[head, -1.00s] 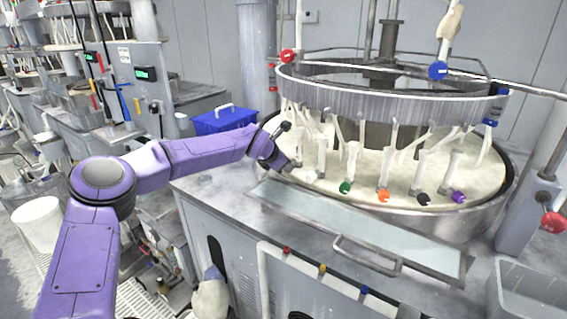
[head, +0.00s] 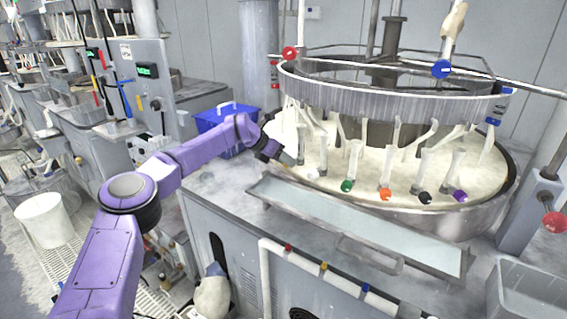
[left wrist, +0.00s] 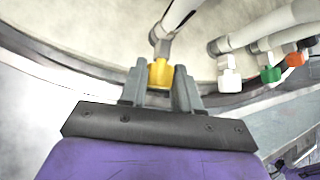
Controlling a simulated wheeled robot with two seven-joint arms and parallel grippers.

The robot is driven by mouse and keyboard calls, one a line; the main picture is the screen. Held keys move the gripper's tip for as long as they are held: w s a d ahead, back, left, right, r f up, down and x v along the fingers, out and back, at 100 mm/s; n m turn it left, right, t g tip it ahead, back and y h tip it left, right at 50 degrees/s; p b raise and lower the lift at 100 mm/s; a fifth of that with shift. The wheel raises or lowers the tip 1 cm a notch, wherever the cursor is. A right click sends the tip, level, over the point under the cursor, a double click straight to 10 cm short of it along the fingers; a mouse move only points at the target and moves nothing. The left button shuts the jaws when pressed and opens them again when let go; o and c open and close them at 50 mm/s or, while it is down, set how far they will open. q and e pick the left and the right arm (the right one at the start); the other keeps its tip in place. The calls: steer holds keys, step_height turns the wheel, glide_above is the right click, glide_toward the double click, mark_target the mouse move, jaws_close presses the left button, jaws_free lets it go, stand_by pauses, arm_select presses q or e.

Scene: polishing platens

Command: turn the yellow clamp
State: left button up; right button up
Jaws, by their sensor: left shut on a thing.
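The yellow clamp (left wrist: 161,73) sits at the end of a white tube at the platen's near rim in the left wrist view. My left gripper (left wrist: 160,88) is shut on it, with one grey finger on each side. In the head view my left gripper (head: 288,158) reaches the left front of the pale platen (head: 330,192). The yellow clamp cannot be made out there, hidden at the gripper.
White (head: 313,173), green (head: 347,185), orange (head: 385,194), black (head: 425,197) and purple (head: 460,196) clamps line the front rim to the right. A metal tray (head: 350,228) lies before the platen. A blue box (head: 226,116) stands behind my forearm.

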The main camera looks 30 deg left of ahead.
stand_by(0.4)
arm_select(q)
steer(key=o, duration=1.1)
steer(key=shift+c, duration=0.2)
steer(key=shift+a, duration=0.1)
steer(key=b+v, duration=0.4)
steer(key=v, duration=0.6)
steer(key=shift+a+r, duration=0.2)
steer(key=shift+s, duration=0.15)
